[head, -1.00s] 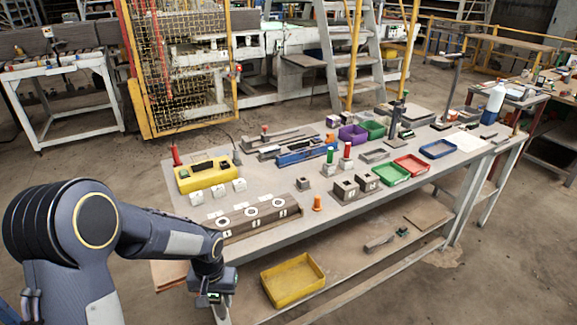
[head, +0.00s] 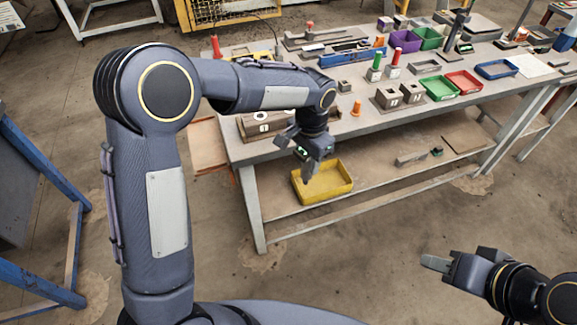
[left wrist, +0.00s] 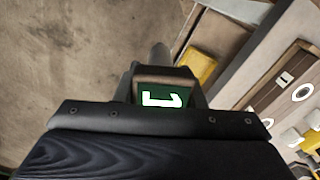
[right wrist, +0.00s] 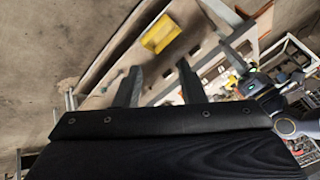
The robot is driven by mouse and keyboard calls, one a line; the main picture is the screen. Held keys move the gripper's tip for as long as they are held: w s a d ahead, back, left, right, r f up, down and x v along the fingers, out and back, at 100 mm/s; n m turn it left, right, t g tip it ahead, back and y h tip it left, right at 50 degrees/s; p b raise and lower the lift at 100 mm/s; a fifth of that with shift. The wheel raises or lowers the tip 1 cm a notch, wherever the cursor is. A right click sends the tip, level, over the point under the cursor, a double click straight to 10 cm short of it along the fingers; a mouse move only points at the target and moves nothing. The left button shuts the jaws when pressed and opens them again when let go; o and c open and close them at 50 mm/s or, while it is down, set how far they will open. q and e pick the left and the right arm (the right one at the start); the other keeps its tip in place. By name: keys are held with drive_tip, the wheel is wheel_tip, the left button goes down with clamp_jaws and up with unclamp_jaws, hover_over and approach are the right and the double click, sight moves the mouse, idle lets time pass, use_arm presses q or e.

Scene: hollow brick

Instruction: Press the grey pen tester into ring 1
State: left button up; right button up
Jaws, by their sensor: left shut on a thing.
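My left gripper (head: 311,163) is shut on the grey pen tester (left wrist: 158,56). In the left wrist view a green face (left wrist: 160,97) with a white 1-like mark shows between the fingers. In the head view the gripper appears in front of the table's edge, over the yellow bin. The long brown block (head: 250,128) with white rings lies on the table's near left corner; my left arm hides most of it. One ring (head: 260,115) shows past the arm; a ring (left wrist: 303,92) beside a 1-like label shows in the left wrist view. My right gripper (head: 436,263) is open and empty, away from the table.
A yellow bin (head: 322,184) stands on the lower shelf. A blue frame (head: 40,270) stands at left. The floor by my right gripper is clear.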

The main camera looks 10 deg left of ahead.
use_arm(q)
drive_tip(key=shift+d+r, duration=0.2)
drive_tip(key=shift+d, duration=0.1)
use_arm(e)
drive_tip(key=shift+o, duration=1.1)
drive_tip(key=shift+w, duration=0.1)
use_arm(q)
drive_tip(key=shift+r, duration=0.1)
use_arm(e)
drive_tip(key=shift+o, duration=0.3)
drive_tip(key=shift+w+f, duration=0.1)
drive_tip(key=shift+w, duration=0.2)
use_arm(q)
drive_tip(key=shift+w, duration=0.1)
use_arm(e)
drive_tip(key=w+f+n+t+h, duration=0.1)
drive_tip(key=w+f+n+t, duration=0.15)
drive_tip(key=w, duration=0.75)
drive_tip(key=n+t+y, duration=0.5)
drive_tip(key=n+y, duration=0.3)
drive_tip(key=y, duration=0.1)
approach(307, 162)
drive_tip(key=shift+m, duration=0.25)
drive_tip(key=x, duration=0.3)
drive_tip(key=f+x, duration=0.1)
drive_tip(key=x, duration=0.7)
drive_tip(key=shift+w+d+f, duration=0.25)
drive_tip(key=shift+w+f, duration=0.15)
